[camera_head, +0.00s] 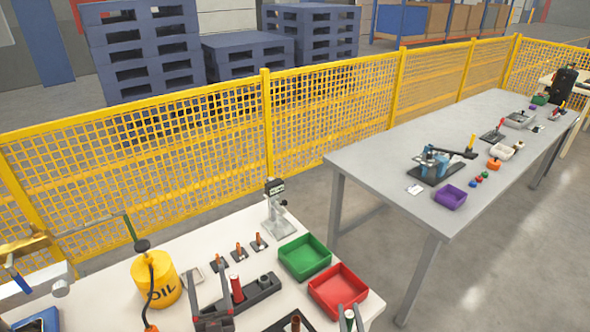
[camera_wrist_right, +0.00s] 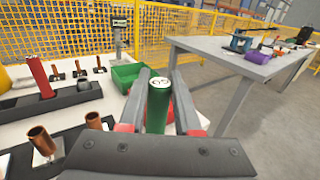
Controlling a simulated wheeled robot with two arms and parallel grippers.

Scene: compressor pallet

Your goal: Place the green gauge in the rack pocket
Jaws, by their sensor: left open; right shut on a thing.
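The green gauge (camera_wrist_right: 158,105) is a green cylinder with a pale marked top. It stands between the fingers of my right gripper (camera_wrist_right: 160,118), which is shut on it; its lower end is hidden. In the head view the gauge (camera_head: 349,314) and right gripper (camera_head: 350,321) show at the bottom edge, in front of the red bin. The dark rack (camera_head: 262,290) lies left of them, with a red gauge (camera_head: 236,288) upright at its left and a grey ring-like pocket (camera_head: 264,281) at its right. My left gripper (camera_head: 213,318) is open and empty, just left of the rack.
A green bin (camera_head: 304,256) and a red bin (camera_head: 338,288) stand right of the rack. Small stands with copper pegs (camera_head: 238,252) and a grey gauge stand (camera_head: 277,212) are behind it. A yellow oil can (camera_head: 155,280) is at left. Copper cylinders (camera_wrist_right: 41,141) stand near my right gripper.

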